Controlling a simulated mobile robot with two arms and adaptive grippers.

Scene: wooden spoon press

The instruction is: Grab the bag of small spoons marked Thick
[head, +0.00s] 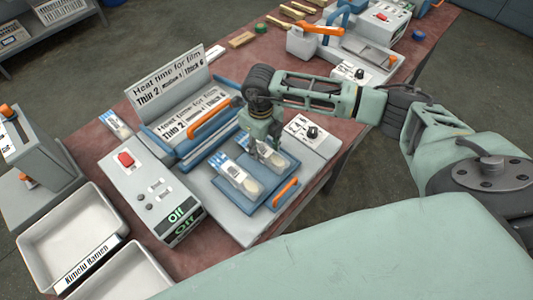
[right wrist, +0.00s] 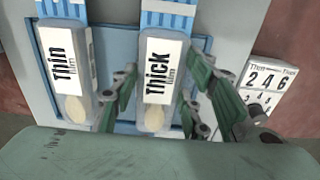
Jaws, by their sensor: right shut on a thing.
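The bag marked Thick (right wrist: 160,75) has a white label, a blue striped top and a wooden spoon end showing, in the right wrist view. It also shows under my right gripper in the head view (head: 273,157), partly hidden. My right gripper (head: 258,150) is shut on it, with a green finger on each side in the right wrist view (right wrist: 170,110). The bag marked Thin (right wrist: 68,65) lies to its left; it also shows in the head view (head: 242,180). Both are at the blue plate (head: 252,203) of the press. My left gripper is out of view.
A sign (head: 168,78) about film heat times stands behind the press. An orange handle (head: 211,119) rises at its back and a control box (head: 150,190) reading Off stands left. White trays (head: 68,222) are at the lower left. Another bag (head: 117,124) lies farther back.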

